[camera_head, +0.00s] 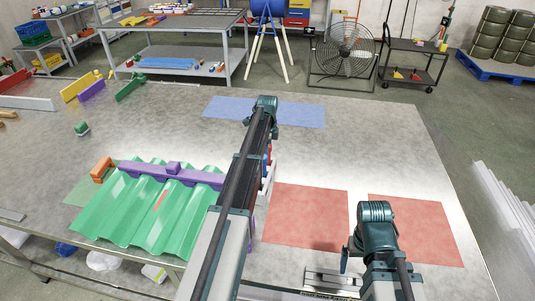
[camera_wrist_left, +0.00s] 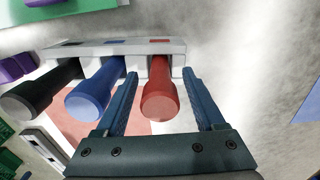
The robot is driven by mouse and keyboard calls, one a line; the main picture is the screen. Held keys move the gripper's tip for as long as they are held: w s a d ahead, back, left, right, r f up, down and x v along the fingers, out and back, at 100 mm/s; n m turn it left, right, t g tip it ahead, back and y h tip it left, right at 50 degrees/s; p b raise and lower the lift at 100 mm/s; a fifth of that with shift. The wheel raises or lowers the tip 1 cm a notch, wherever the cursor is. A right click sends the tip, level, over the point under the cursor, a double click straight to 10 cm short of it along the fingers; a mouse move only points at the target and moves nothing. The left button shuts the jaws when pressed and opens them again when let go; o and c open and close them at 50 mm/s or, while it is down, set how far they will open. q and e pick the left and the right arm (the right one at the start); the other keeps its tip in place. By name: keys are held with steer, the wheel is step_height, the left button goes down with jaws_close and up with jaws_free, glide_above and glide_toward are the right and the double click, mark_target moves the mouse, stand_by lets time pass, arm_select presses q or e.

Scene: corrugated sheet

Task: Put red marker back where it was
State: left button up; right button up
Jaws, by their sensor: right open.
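The red marker (camera_wrist_left: 161,95) stands at the end of a pale holder (camera_wrist_left: 205,47), beside the blue marker (camera_wrist_left: 92,95) and the black marker (camera_wrist_left: 40,92). Its lower end is at the holder, by a red patch. My left gripper (camera_wrist_left: 161,73) is open, with one finger on each side of the red marker and gaps visible. In the head view my left arm hides its gripper and most of the holder (camera_head: 266,180). My right gripper (camera_head: 346,260) is open near the table's front edge, away from the markers; its fingers are partly hidden.
A green corrugated sheet (camera_head: 140,215) lies left of my left arm, with a purple bar (camera_head: 190,175) across it and an orange block (camera_head: 101,168) beside it. Red mats (camera_head: 305,215) lie at right, a blue mat (camera_head: 225,107) behind. The table's right rear is clear.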

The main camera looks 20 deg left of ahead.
stand_by(0.3)
arm_select(q)
step_height(320, 180, up, 12)
steer(key=p, duration=1.2)
steer(key=shift+r, duration=0.2)
steer(key=shift+f, duration=0.2)
step_height(320, 180, down, 12)
steer(key=b, duration=1.2)
steer(key=shift+r, duration=0.15)
